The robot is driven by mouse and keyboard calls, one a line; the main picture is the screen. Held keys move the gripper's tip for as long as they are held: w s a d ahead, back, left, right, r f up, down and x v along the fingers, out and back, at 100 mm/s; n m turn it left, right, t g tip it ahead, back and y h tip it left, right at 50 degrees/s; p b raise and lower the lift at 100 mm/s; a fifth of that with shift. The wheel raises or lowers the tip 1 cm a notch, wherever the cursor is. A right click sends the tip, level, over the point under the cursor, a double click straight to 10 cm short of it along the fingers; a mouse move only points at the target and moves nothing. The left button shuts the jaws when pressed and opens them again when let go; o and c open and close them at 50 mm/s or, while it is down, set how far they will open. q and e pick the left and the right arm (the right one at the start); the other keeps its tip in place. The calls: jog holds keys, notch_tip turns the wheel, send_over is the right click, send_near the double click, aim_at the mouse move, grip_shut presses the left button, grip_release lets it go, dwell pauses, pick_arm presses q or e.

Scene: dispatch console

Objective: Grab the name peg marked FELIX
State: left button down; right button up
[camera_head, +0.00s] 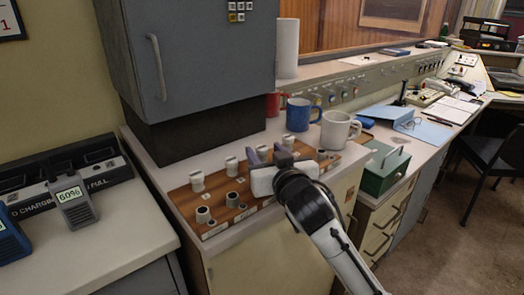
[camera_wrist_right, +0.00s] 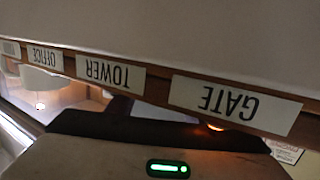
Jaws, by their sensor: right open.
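A brown wooden peg board (camera_head: 218,185) lies on the cabinet top, with several white pegs in it. Pegs show at its left end (camera_head: 197,181), further along the back (camera_head: 232,166), and at the front left (camera_head: 203,214). No name on any peg is readable, so I cannot tell which is FELIX. My right gripper (camera_head: 269,156) is open over the middle of the board and hides part of it. Whether a peg stands between its fingers is unclear. The right wrist view shows upside-down labels GATE (camera_wrist_right: 234,103), TOWER (camera_wrist_right: 110,73) and OFFICE (camera_wrist_right: 45,58). My left gripper is not in view.
A blue mug (camera_head: 298,115), a white mug (camera_head: 338,130) and a red mug (camera_head: 273,104) stand behind the board. A green box (camera_head: 384,168) is to the right. A grey wall cabinet (camera_head: 200,60) overhangs at the back left. A radio (camera_head: 72,203) stands at the left.

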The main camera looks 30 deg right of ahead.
jog(key=shift+w+d, duration=0.15)
jog(key=shift+w, duration=0.25)
jog(key=c, duration=1.1)
